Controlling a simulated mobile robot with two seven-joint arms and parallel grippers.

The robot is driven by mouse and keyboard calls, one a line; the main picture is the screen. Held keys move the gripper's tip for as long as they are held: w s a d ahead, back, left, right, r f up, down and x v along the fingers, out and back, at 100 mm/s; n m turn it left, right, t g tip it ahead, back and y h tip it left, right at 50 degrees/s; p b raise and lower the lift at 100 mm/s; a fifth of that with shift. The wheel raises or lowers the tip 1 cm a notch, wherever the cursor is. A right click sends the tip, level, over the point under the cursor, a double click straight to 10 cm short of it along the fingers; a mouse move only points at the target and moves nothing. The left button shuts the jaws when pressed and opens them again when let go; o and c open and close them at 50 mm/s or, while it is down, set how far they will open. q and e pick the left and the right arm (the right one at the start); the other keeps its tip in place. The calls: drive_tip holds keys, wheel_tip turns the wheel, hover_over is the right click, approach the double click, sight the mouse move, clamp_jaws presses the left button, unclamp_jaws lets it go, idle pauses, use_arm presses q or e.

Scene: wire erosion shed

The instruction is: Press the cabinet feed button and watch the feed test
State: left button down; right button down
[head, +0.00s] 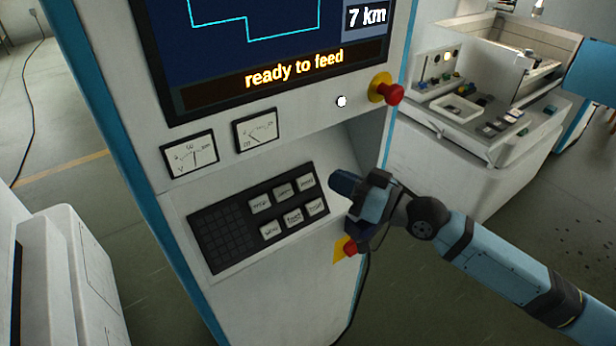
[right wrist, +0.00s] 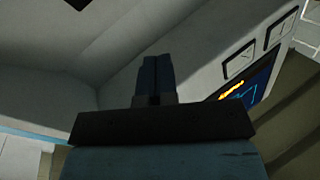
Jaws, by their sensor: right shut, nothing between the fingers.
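The cabinet (head: 170,250) stands in front of me, with a keypad panel (head: 222,236) on its sloped console. Two rows of pale buttons sit at the panel's right; the middle one in the lower row, which seems to read "feed" (head: 293,218), is uncovered. The screen (head: 230,45) reads "ready to feed" and "7 km". My right gripper (head: 338,183) is shut and empty, just right of the buttons and apart from them as far as I can tell. Its closed fingers show in the right wrist view (right wrist: 155,75). My left gripper is not in view.
A red knob (head: 391,94) on a yellow base juts out beside the screen. Another red knob (head: 350,249) sits low behind my right wrist. Two dial gauges (head: 190,155) are above the keypad. A machine with a control panel (head: 447,75) stands at the back right.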

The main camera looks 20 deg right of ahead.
sight(306, 182)
drive_tip(key=w+f+b, duration=0.1)
drive_tip(key=w+b, duration=0.1)
drive_tip(key=w+a+f+b, duration=0.1)
drive_tip(key=w+f+b, duration=0.1)
drive_tip(key=w+a+f+b, duration=0.1)
drive_tip(key=w+f+b, duration=0.1)
drive_tip(key=shift+w+a, duration=0.1)
drive_tip(key=shift+w, duration=0.05)
drive_tip(key=shift+w+a+f, duration=0.1)
drive_tip(key=shift+w, duration=0.15)
idle(0.9)
idle(0.9)
drive_tip(key=shift+w+a+f+b, duration=0.15)
drive_tip(key=shift+w+f+b, duration=0.15)
drive_tip(key=shift+b, duration=0.25)
idle(0.3)
